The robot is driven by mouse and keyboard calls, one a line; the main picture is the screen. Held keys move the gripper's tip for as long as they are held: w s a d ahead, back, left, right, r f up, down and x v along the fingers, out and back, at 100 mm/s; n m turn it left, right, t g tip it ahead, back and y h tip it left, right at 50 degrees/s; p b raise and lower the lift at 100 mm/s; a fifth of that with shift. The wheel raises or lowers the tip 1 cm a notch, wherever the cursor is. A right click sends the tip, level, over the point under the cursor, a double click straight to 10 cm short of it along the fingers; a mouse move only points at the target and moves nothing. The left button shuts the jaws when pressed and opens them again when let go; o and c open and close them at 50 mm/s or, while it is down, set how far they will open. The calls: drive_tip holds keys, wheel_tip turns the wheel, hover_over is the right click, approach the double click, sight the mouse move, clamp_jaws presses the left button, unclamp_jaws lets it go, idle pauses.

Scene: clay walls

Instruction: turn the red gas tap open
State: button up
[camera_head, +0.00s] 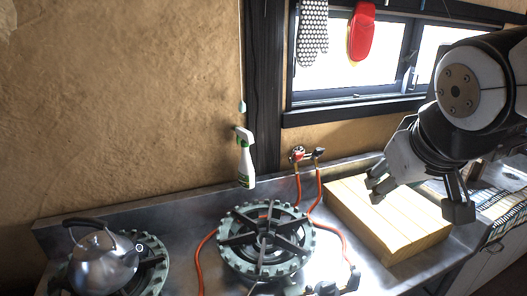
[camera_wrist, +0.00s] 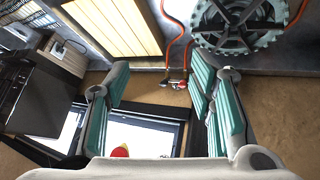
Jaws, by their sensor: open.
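The red gas tap (camera_head: 298,153) sits on a pipe fitting low on the clay wall, behind the stove. It stands beside a black tap (camera_head: 319,152), and orange hoses run down from both. My gripper (camera_head: 418,200) is open and empty over the wooden board, to the right of the tap and apart from it. In the wrist view, the red tap (camera_wrist: 181,85) is small and lies beyond the fingertips, in the gap between the two teal-padded fingers. Which way its handle points is too small to tell.
A gas burner (camera_head: 266,240) stands in front of the taps, with a kettle (camera_head: 103,262) at the left. A spray bottle (camera_head: 246,160) hangs or stands left of the taps. A wooden board (camera_head: 385,215) lies to the right. Oven mitts (camera_head: 361,35) hang by the window above.

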sight(300, 156)
drive_tip(key=w+d+f+n+t+b, duration=0.1)
drive_tip(key=w+d+n+t+b, duration=0.15)
drive_tip(key=w, duration=1.15)
drive_tip(key=w+d+f+n+t+b, duration=0.1)
drive_tip(key=w+n+t+b, duration=0.15)
drive_tip(key=w, duration=1.25)
drive_tip(key=w+f+n+t+y+b, duration=0.25)
drive_tip(key=w+f+y+b, duration=0.45)
drive_tip(key=w, duration=0.6)
drive_tip(key=w+d+f+n+g+y+b, duration=0.25)
drive_tip(key=f+n+y, duration=0.25)
drive_tip(key=f+y, duration=0.65)
drive_tip(key=w+a+f+h, duration=0.1)
drive_tip(key=w+a, duration=0.2)
drive_tip(key=w+a+h, duration=0.1)
drive_tip(key=w+a, duration=0.2)
drive_tip(key=a, duration=0.1)
drive_tip(key=w+a+f+h+b, duration=0.1)
drive_tip(key=w+a, duration=0.2)
drive_tip(key=shift+w+a+f, duration=0.15)
drive_tip(key=shift+w+f, duration=0.1)
drive_tip(key=shift+f, duration=0.05)
drive_tip(key=c, duration=1.1)
